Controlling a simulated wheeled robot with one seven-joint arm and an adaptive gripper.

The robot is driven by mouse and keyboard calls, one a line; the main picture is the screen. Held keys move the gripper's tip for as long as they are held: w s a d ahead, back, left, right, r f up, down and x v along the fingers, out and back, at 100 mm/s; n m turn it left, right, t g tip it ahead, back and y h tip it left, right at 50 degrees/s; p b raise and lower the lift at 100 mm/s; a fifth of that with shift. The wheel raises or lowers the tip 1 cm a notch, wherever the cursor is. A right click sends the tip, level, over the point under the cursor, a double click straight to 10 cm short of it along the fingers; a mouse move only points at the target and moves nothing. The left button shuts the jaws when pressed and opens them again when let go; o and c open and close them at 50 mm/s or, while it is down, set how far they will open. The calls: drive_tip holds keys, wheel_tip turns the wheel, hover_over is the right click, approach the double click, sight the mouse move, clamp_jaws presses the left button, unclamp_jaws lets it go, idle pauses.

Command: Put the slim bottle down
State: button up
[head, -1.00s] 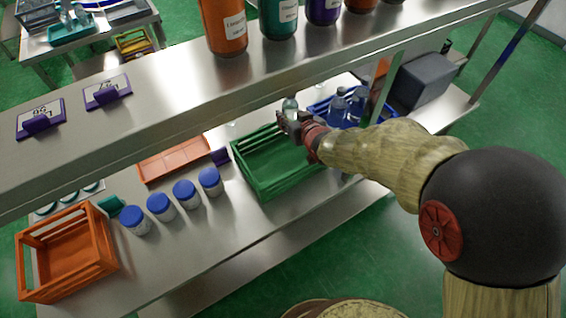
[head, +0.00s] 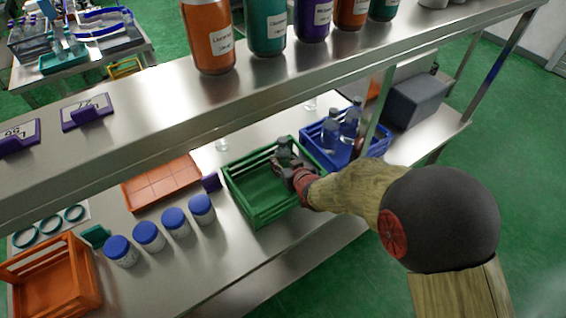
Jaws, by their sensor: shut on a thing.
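My gripper (head: 286,167) is shut on a slim clear bottle (head: 284,147), which looks upright. Only the bottle's upper part shows; the fingers and my arm hide the rest. The gripper and bottle are over the right end of the green crate (head: 258,218). I cannot tell whether the bottle's base touches the crate floor. The visible left part of the green crate is empty.
A blue crate (head: 378,148) with several bottles stands to the right, close to my arm. Blue-lidded jars (head: 176,224) and an orange tray (head: 160,183) lie left of the green crate. The upper shelf (head: 150,100) overhangs the work surface.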

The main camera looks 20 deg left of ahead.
drive_tip(key=shift+r, duration=0.15)
drive_tip(key=o, duration=0.9)
drive_tip(key=shift+f, duration=0.25)
drive_tip(key=o, duration=0.5)
drive_tip(key=shift+s+d+r, duration=0.15)
drive_tip(key=shift+r, duration=0.25)
drive_tip(key=p+v, duration=0.2)
drive_tip(key=v, duration=0.9)
drive_tip(key=shift+s+d+p, duration=0.1)
drive_tip(key=shift+s+p, duration=0.1)
drive_tip(key=shift+p, duration=0.1)
